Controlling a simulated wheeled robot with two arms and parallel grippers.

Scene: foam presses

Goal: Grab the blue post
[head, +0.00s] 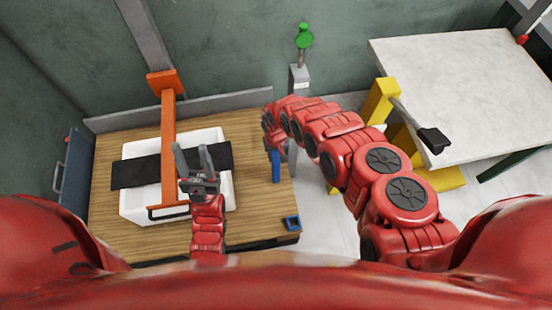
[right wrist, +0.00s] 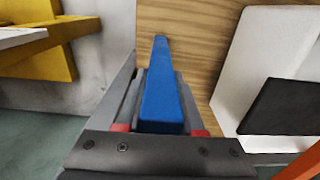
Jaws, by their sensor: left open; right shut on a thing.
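The blue post (head: 276,166) is upright over the right edge of the wooden table in the head view. In the right wrist view the blue post (right wrist: 161,92) lies between the two fingers of my right gripper (right wrist: 160,120), which is shut on it. In the head view my right arm hides most of that gripper. My left gripper (head: 194,160) is open and empty, fingers pointing away, above the white tray and black strip.
A white tray (head: 130,206) with a black strip (head: 135,172) stands on the wooden table (head: 255,215) under an orange press arm (head: 168,130). A white-topped table (head: 460,80) and yellow stand (head: 381,100) are at right.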

